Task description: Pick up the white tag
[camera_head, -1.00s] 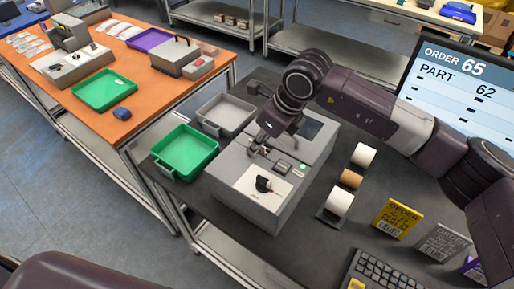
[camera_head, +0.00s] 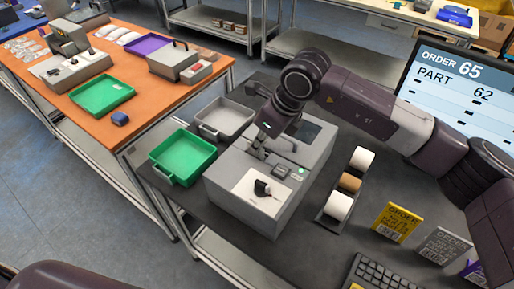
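The right gripper (camera_head: 260,152) points down over the middle of the grey machine (camera_head: 233,207), close above its top beside a small grey panel with a display (camera_head: 281,171). Its fingers look close together, but they are too small and dark to tell if they are shut or hold anything. I cannot clearly make out a white tag at the fingertips. A white pad (camera_head: 245,189) lies on the machine's front, with a small dark object (camera_head: 263,188) on it. The left gripper is not in view.
A green tray (camera_head: 183,157) and grey tray (camera_head: 224,120) stand left of the machine. A rack of white and brown rolls (camera_head: 349,183) stands right, near a yellow order card (camera_head: 396,222), a keyboard (camera_head: 376,273) and a monitor (camera_head: 450,85). An orange table (camera_head: 140,95) stands left.

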